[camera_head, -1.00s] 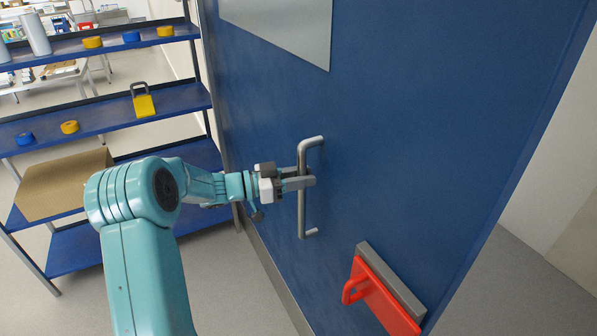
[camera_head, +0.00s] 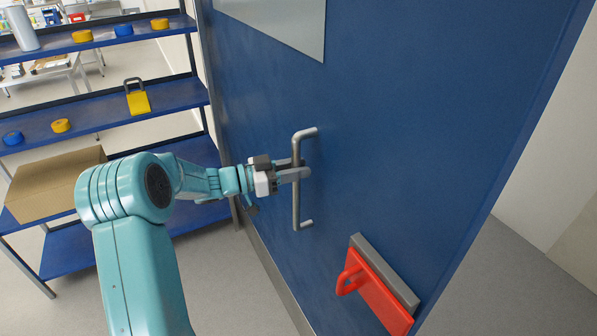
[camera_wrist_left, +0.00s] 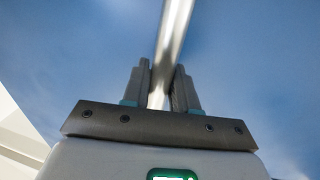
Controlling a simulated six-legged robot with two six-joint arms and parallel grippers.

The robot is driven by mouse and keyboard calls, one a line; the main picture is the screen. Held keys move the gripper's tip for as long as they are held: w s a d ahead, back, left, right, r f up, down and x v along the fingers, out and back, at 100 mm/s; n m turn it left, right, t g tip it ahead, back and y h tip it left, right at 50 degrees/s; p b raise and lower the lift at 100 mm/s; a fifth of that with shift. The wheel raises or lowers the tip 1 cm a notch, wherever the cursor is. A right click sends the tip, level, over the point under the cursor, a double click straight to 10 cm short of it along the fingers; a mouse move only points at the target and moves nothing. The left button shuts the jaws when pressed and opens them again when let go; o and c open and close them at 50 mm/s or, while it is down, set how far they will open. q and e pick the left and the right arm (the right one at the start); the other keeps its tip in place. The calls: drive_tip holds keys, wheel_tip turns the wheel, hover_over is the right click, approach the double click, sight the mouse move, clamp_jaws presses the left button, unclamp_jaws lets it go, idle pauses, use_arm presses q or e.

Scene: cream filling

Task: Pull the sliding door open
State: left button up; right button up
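The large blue sliding door (camera_head: 420,120) fills the middle and right of the head view. Its upright metal bar handle (camera_head: 296,206) is fixed to the door face and also crosses the left wrist view (camera_wrist_left: 174,35). My left gripper (camera_head: 300,174) reaches in from the left and is at the upper middle of the bar. In the left wrist view its two fingers (camera_wrist_left: 160,88) stand on either side of the bar, close against it, so it looks shut on the handle. My right gripper is not in view.
A blue shelf rack (camera_head: 105,117) with tape rolls, a yellow padlock-shaped item (camera_head: 138,101) and a cardboard box (camera_head: 50,185) stands left of the door. A red handled piece (camera_head: 375,298) on a grey strip sits low on the door. Grey floor (camera_head: 500,290) shows at right.

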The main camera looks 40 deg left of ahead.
use_arm(q)
drive_tip(key=shift+o, duration=1.4)
drive_tip(key=shift+w+a+f, duration=0.1)
drive_tip(key=shift+w+a, duration=0.05)
drive_tip(key=shift+a, duration=0.1)
drive_tip(key=shift+o, duration=0.4)
drive_tip(key=shift+d, duration=0.3)
drive_tip(key=shift+s+d+r, duration=0.25)
drive_tip(key=shift+d, duration=0.3)
drive_tip(key=shift+c, duration=0.4)
drive_tip(key=b+v, duration=0.3)
drive_tip(key=v, duration=1.3)
drive_tip(key=shift+b, duration=0.3)
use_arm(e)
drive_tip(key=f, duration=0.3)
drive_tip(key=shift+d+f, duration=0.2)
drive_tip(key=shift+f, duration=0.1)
use_arm(q)
drive_tip(key=shift+s+r, duration=0.1)
drive_tip(key=shift+s+a, duration=0.1)
drive_tip(key=shift+a, duration=0.1)
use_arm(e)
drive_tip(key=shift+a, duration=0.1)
